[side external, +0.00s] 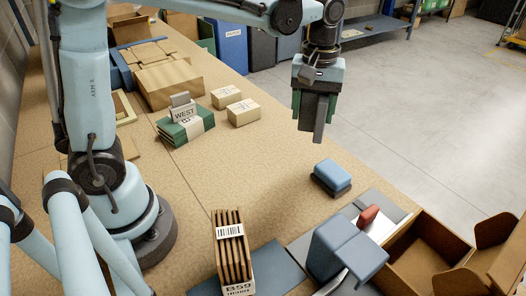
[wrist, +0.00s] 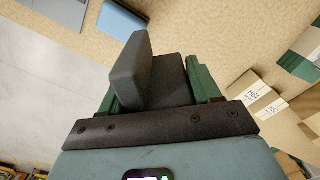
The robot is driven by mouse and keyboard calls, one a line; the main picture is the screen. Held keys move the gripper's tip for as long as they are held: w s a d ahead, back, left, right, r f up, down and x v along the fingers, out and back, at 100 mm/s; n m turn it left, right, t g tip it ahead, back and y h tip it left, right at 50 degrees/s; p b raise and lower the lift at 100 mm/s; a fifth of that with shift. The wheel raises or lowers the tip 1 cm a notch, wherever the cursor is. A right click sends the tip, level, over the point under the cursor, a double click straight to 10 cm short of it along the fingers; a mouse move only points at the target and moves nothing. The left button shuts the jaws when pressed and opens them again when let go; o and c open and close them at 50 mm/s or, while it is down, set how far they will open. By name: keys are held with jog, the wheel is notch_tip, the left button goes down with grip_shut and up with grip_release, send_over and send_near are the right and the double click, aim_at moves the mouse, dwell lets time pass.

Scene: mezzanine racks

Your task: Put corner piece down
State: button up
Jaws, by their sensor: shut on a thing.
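My gripper (side external: 314,105) hangs above the table's right side, pointing down. Its green fingers are shut on a dark grey corner piece, which shows between them in the side view (side external: 319,122). In the wrist view the corner piece (wrist: 141,70) is an L shape, with one flat leg standing up between the two fingers (wrist: 160,88). The piece is clear of the tabletop (side external: 270,165). A blue block (side external: 333,174) on a dark base lies on the table below and slightly right of it; a blue block also shows in the wrist view (wrist: 122,19).
A slotted cardboard holder (side external: 231,250), a blue folded form (side external: 345,250) and an open carton (side external: 415,250) are at the front. The middle tabletop is bare.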

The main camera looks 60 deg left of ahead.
jog(key=w+a+f, duration=0.1)
jog(key=a+f, duration=0.1)
jog(key=a, duration=0.2)
jog(key=w+a+f, duration=0.2)
jog(key=a, duration=0.1)
jog(key=w+a+f, duration=0.1)
jog(key=a+f, duration=0.2)
jog(key=a, duration=0.1)
jog(key=shift+w+a, duration=0.3)
jog(key=shift+a+f, duration=0.1)
jog(key=shift+f, duration=1.9)
jog(key=shift+f, duration=0.2)
jog(key=o, duration=1)
jog(key=shift+r, duration=0.15)
